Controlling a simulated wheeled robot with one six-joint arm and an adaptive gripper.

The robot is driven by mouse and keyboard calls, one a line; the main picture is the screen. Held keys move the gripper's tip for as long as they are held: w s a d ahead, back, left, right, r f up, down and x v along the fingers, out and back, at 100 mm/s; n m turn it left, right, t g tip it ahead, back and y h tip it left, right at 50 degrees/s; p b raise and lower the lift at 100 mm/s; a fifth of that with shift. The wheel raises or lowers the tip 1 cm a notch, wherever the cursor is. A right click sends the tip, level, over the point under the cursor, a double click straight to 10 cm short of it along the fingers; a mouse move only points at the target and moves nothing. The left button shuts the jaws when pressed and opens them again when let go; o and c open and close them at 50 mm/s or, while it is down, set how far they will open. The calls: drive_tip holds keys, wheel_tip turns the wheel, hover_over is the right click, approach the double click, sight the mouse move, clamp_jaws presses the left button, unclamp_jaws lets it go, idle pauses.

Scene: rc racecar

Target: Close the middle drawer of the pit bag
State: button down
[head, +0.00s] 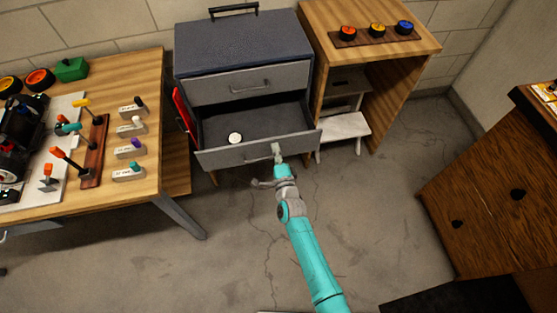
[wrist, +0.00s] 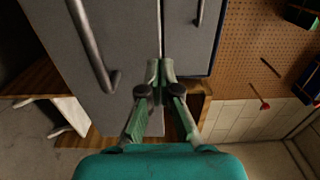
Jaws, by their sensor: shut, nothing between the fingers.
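The pit bag (head: 243,42) is a dark blue-grey cabinet with a top handle and grey drawer fronts. Its middle drawer (head: 225,158) is pulled well out, with a white round item (head: 235,138) inside. The drawer above it (head: 245,86) is shut. My gripper (head: 277,148) is shut and empty, at the right half of the open drawer's front. In the wrist view its closed fingertips (wrist: 160,68) overlap the grey front's edge, beside the bar handle (wrist: 92,45). I cannot tell whether they touch the front.
A wooden bench (head: 150,185) with tools and a car stands left. A wooden stand (head: 372,55) with three coloured buttons is right of the bag, with a white step (head: 343,130) under it. A brown cabinet (head: 490,200) is far right. The floor (head: 370,210) between is clear.

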drive_tip(key=shift+x, duration=0.8)
